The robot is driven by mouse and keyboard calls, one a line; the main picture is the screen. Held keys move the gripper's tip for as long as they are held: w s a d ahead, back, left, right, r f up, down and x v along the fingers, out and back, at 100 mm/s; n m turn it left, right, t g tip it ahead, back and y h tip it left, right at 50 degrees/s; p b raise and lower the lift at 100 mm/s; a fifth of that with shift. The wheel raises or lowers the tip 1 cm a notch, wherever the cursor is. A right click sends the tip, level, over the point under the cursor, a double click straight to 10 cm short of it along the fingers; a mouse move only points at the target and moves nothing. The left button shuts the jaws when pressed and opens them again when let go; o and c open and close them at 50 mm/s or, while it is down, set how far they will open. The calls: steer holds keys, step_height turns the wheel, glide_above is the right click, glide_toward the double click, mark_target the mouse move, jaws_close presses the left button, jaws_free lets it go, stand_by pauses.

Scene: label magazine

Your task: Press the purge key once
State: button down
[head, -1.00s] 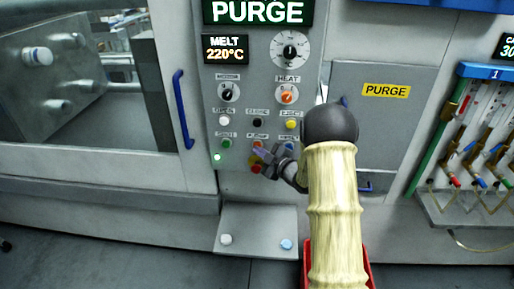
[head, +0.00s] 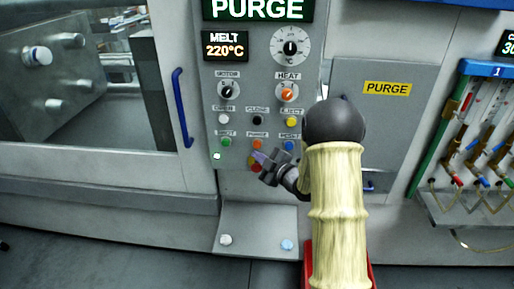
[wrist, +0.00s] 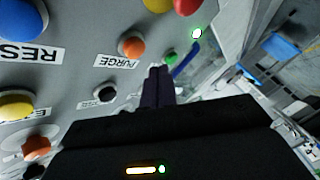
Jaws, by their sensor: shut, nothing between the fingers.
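The purge key is an orange round button (head: 257,144) on the grey control panel, under a small label. In the wrist view the orange button (wrist: 131,47) sits beside its PURGE label (wrist: 117,61). My gripper (head: 261,157) is shut and empty, its tips just below the purge key in the head view. In the wrist view the dark closed fingers (wrist: 158,74) show to the right of and below the orange button, apart from it in the picture. The key's face is uncovered in both views. How far the tips are from the panel is hard to tell.
A green button (head: 226,142) and a blue button (head: 289,146) flank the key. A red stop button (head: 255,167) is partly behind my gripper. A lit display (head: 258,9) reads PURGE. A small shelf (head: 258,222) juts out below the panel.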

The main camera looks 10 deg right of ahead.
steer(key=shift+s+a+b, duration=0.3)
steer(key=shift+s, duration=0.45)
steer(key=shift+s+a+b, duration=0.25)
steer(key=shift+s+a, duration=0.05)
steer(key=shift+s, duration=0.45)
steer(key=shift+d, duration=0.15)
steer(key=s+m+g+h+p, duration=0.1)
steer(key=s+m+g+h, duration=0.3)
steer(key=s, duration=0.9)
steer(key=s+f+m+g+h+p, duration=0.1)
steer(key=s+m+g+h, duration=0.3)
steer(key=s+m+g, duration=0.4)
steer(key=s+m, duration=0.3)
steer(key=s, duration=0.3)
steer(key=shift+s+a+g+p, duration=0.15)
steer(key=shift+a+g+p, duration=0.15)
steer(key=shift+p, duration=0.1)
